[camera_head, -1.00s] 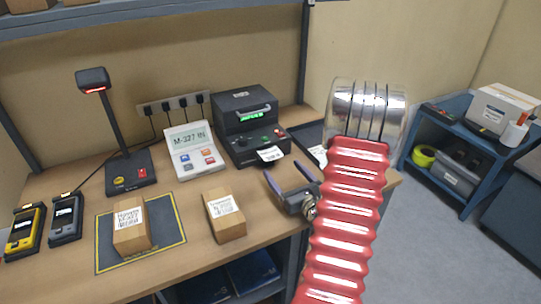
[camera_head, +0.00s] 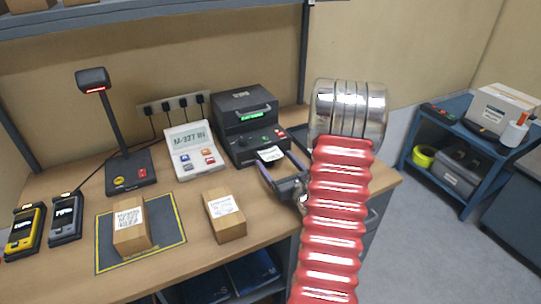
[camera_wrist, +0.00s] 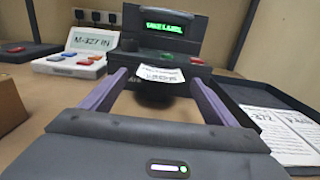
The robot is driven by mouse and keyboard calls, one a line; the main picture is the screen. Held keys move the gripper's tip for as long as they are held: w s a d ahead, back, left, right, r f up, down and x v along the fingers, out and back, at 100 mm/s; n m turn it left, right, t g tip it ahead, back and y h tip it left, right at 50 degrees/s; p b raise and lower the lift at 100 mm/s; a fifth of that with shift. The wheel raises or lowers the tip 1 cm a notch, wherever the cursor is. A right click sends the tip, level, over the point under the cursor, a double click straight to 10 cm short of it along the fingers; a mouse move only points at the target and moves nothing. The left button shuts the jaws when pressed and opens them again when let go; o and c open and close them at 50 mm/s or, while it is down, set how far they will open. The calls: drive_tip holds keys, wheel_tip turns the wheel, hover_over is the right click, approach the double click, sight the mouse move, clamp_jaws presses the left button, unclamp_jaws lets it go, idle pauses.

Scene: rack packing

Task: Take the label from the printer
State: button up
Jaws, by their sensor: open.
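The black label printer (camera_head: 247,125) stands at the back of the bench, its green screen lit; in the wrist view the printer (camera_wrist: 165,40) reads "TAKE LABEL". A white printed label (camera_head: 270,154) sticks out of its front slot. In the wrist view the label (camera_wrist: 160,74) lies ahead, between the lines of the two purple fingers. My gripper (camera_head: 276,169) is open, with its fingertips close to the label in the head view. In the wrist view my gripper (camera_wrist: 156,82) has a finger on either side of the label, and nothing is held.
A dark tray (camera_wrist: 262,98) with printed sheets (camera_wrist: 285,130) lies right of the printer. A white keypad display (camera_head: 194,150) stands left of it. Two cardboard boxes, one on the marked mat (camera_head: 102,232) and one box (camera_head: 226,216) beside it, sit nearer the front.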

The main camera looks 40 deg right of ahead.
drive_tip(key=shift+c, duration=0.4)
drive_tip(key=c, duration=1.1)
